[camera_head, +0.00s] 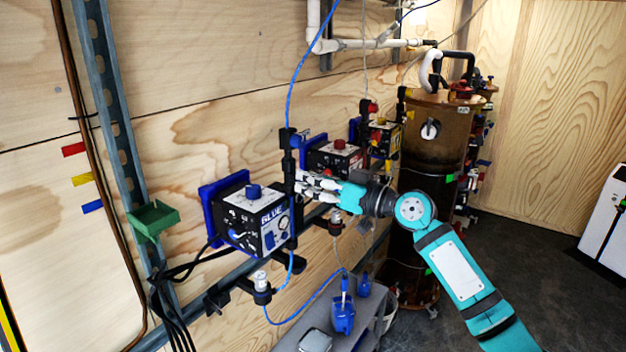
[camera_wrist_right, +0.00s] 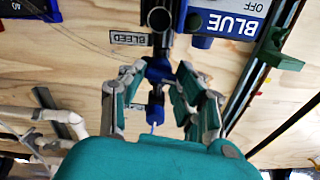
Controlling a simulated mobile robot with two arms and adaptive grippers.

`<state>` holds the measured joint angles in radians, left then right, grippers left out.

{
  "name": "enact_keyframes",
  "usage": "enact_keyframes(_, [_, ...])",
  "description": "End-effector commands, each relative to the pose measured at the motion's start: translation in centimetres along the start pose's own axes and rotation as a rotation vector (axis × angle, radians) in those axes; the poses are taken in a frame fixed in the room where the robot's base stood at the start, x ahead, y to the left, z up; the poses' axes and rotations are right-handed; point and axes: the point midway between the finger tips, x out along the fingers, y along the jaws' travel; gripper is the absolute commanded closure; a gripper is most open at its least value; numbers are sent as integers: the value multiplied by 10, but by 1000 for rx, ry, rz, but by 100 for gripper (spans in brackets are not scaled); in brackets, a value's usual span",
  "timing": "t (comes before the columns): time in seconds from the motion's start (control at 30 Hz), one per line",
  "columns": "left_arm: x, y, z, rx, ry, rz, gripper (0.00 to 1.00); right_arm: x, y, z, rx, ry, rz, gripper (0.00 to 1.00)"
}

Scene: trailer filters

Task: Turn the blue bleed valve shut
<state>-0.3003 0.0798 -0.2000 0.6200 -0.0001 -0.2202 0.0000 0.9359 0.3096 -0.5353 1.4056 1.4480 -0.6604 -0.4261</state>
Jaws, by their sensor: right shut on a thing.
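The blue bleed valve (camera_wrist_right: 159,69) sits on a black pipe fitting under a "BLEED" label in the right wrist view. My right gripper (camera_wrist_right: 161,75) has one finger on each side of it and is shut on it. In the head view my right gripper (camera_head: 303,184) reaches in from the right to the black fitting beside the box marked "BLUE" (camera_head: 255,220). There the fingers hide most of the valve, and its exact turn angle cannot be told. My left gripper is not in view.
A red box (camera_head: 335,160) and a yellow box (camera_head: 383,137) are mounted farther along the wall. A brown tank (camera_head: 435,150) stands behind my right arm. A grey shelf (camera_head: 372,318) with blue bottles (camera_head: 343,313) is below. Blue tubing (camera_head: 292,90) hangs above the fitting.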

Motion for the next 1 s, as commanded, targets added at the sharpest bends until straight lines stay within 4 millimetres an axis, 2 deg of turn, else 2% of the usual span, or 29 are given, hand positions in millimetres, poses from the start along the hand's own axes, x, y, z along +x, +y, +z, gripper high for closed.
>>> enact_keyframes(0.57, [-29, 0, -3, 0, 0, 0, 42, 0, 1, -2, 546, 0, 0, 100])
enact_keyframes(1.0, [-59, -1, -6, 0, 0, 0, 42, 0, 2, -2, 962, -1, 1, 100])
